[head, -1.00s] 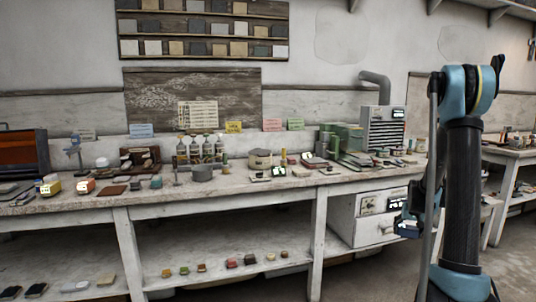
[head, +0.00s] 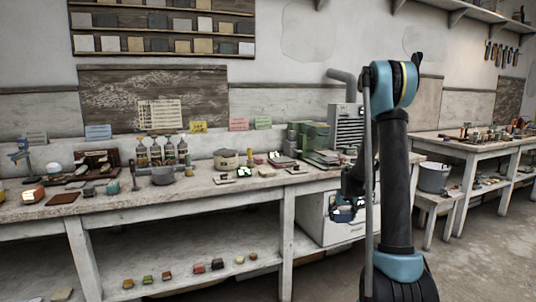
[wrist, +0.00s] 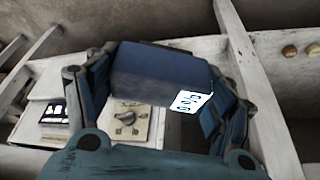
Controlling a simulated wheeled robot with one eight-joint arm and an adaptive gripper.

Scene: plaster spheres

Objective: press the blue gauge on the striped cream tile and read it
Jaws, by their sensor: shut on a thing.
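The blue gauge (wrist: 158,72) is a dark blue block with a small lit display on its right end, in the wrist view. My gripper (wrist: 166,80) is shut on it, with a finger on each side. The characters on the display are tilted and too small to read surely. In the head view my gripper (head: 345,209) hangs in front of the white cabinet under the bench. I cannot pick out the striped cream tile with certainty. Several small tiles or blocks lie on the lower shelf, including a pale one (head: 239,260), but no stripes can be made out.
The long bench (head: 120,210) is crowded with small tools, bottles and boxes. The white cabinet (head: 312,222) stands under its right end. A second bench (head: 455,148) and a bucket (head: 433,177) are at right. Open floor (head: 475,265) lies at lower right.

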